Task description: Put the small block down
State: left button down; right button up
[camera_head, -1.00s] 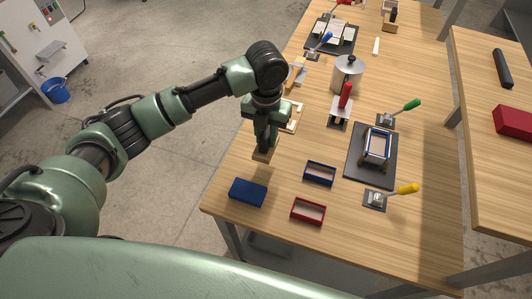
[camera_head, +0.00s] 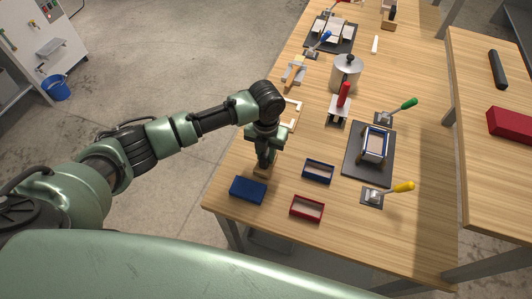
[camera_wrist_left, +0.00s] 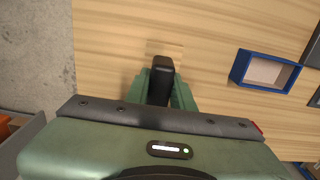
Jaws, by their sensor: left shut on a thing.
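The small block (camera_head: 261,174) is light wood, close in colour to the tabletop. My left gripper (camera_head: 264,165) points down and is shut on it, just behind the blue lidded-looking box (camera_head: 248,189). In the left wrist view a dark finger of the gripper (camera_wrist_left: 162,68) covers most of the block, and only a pale edge (camera_wrist_left: 157,46) shows beyond it. The block is at or very near the tabletop (camera_head: 231,194); I cannot tell whether it touches. My right gripper does not show.
A blue open frame (camera_head: 318,171) and a red open frame (camera_head: 307,208) lie to the right. A dark plate (camera_head: 367,168) with a boxed piece stands beyond, between green-handled (camera_head: 402,107) and yellow-handled (camera_head: 397,188) clamps. A pale angled piece (camera_head: 294,116) lies behind my gripper.

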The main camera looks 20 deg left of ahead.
pick_arm(q)
jog(key=c, duration=1.2)
grip_release()
jog(key=shift+f, duration=0.1)
jog(key=shift+r, duration=0.2)
jog(key=shift+w+r, duration=0.1)
jog(key=shift+r, duration=0.15)
notch_tip(320, 180, up, 11)
jog(key=b, duration=0.2)
jog(key=shift+r, duration=0.2)
